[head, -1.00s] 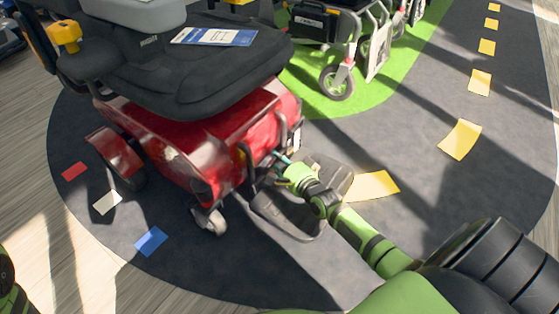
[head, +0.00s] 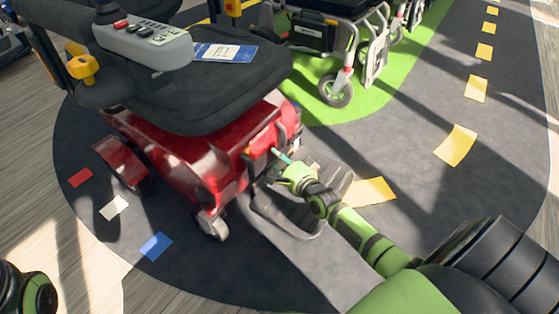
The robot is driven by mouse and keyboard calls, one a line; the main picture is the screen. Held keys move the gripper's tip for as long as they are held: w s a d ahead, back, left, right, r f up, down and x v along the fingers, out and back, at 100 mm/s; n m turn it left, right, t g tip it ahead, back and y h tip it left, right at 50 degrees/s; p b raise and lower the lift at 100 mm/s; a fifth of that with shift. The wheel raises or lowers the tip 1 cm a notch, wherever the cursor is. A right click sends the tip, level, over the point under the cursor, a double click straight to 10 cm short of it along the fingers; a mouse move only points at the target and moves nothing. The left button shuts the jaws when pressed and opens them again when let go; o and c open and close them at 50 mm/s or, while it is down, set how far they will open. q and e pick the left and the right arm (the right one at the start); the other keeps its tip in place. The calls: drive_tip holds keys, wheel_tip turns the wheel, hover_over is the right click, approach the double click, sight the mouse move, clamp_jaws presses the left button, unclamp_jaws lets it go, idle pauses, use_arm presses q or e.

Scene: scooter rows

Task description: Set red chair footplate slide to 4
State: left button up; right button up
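The red powered chair (head: 190,165) stands at left centre, with a red base and a black seat. Its dark grey footplate (head: 292,222) sticks out low at the front, close above the floor. My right arm reaches in from the lower right, and my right gripper (head: 281,161) is at the chair's front, just above the footplate. Its fingertips are small and partly hidden against the chair, so I cannot tell whether they are shut on the slide. The slide and its numbers cannot be made out. Only part of my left arm shows at lower left; its gripper is out of view.
A grey control panel with buttons (head: 146,42) sits on the chair's armrest. A wheelchair (head: 335,50) stands behind on a green patch (head: 405,75). Yellow floor marks (head: 456,146) run along the dark floor at right, which is otherwise clear.

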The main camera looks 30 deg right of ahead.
drive_tip(key=shift+w+d+r, duration=0.1)
drive_tip(key=shift+d+r, duration=0.05)
drive_tip(key=shift+r, duration=0.2)
drive_tip(key=s, duration=0.4)
drive_tip(key=s+r, duration=0.1)
drive_tip(key=s, duration=0.7)
drive_tip(key=shift+r, duration=0.3)
